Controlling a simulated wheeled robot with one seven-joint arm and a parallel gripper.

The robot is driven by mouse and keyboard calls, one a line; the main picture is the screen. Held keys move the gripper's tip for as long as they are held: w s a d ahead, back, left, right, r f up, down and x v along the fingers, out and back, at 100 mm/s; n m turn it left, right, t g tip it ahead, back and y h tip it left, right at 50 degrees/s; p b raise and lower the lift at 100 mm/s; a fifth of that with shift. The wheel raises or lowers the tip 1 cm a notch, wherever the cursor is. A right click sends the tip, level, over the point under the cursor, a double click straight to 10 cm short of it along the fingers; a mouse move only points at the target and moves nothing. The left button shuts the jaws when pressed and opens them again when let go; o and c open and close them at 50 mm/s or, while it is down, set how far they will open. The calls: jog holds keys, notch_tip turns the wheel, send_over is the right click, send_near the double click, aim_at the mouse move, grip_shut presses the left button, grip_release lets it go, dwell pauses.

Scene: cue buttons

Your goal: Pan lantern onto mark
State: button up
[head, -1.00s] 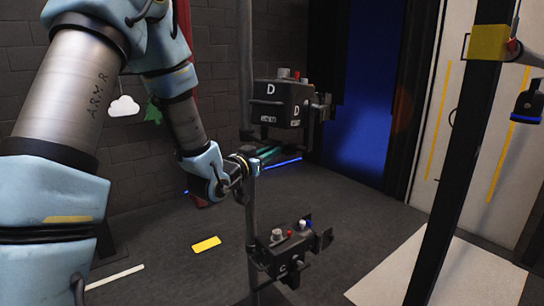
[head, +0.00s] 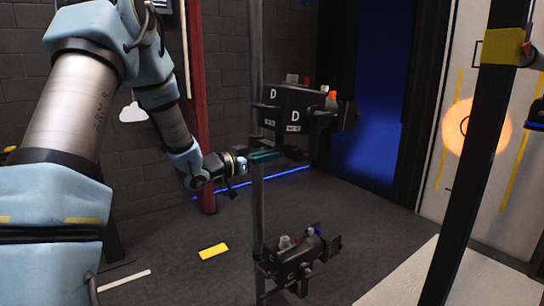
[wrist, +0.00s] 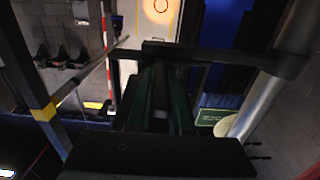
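The upper lantern (head: 290,100), a black box marked D with small knobs on top, hangs on a grey upright pole. A lower lantern (head: 295,265) sits on the same pole near the floor. An orange disc of light (head: 485,135) lies on the white panel at right, over a small dark ring mark (head: 465,125). The ring also shows at the top of the wrist view (wrist: 160,5). My gripper (head: 268,156) is just under the upper lantern, by the pole. In the wrist view its green fingers (wrist: 162,100) lie close together near a dark frame; their grip is unclear.
A black post (head: 465,170) with a yellow band stands in front of the white panel (head: 462,85). A yellow strip (head: 213,251) lies on the dark floor. A brick wall is at left, a blue-lit opening behind the pole.

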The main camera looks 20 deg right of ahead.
jog(key=o, duration=0.4)
jog(key=s+a+b, duration=0.2)
jog(key=a, duration=0.8)
jog(key=shift+a, duration=0.3)
jog(key=w+a+f+n+t+y+p, duration=0.1)
jog(key=w+a+f+n+t+y, duration=0.1)
jog(key=a+n+y, duration=0.3)
jog(key=w+a+f+n+t+y, duration=0.1)
jog(key=a+f+t+y, duration=0.1)
jog(key=a+y, duration=0.35)
jog(key=w+a+f+n+t+y+p, duration=0.1)
jog(key=w+a+f+n+t+y, duration=0.15)
jog(key=a, duration=0.45)
jog(key=s+a+f+n+g+y, duration=0.1)
jog(key=s+a+n+g+y, duration=0.1)
jog(key=s, duration=0.7)
jog(key=s+a+n+g+y+p, duration=0.1)
jog(key=s+a+n+g, duration=0.3)
jog(key=s, duration=0.6)
jog(key=a+g+y, duration=0.1)
jog(key=a+g, duration=0.1)
jog(key=shift+a+f+p, duration=0.3)
jog(key=shift+a+f, duration=0.1)
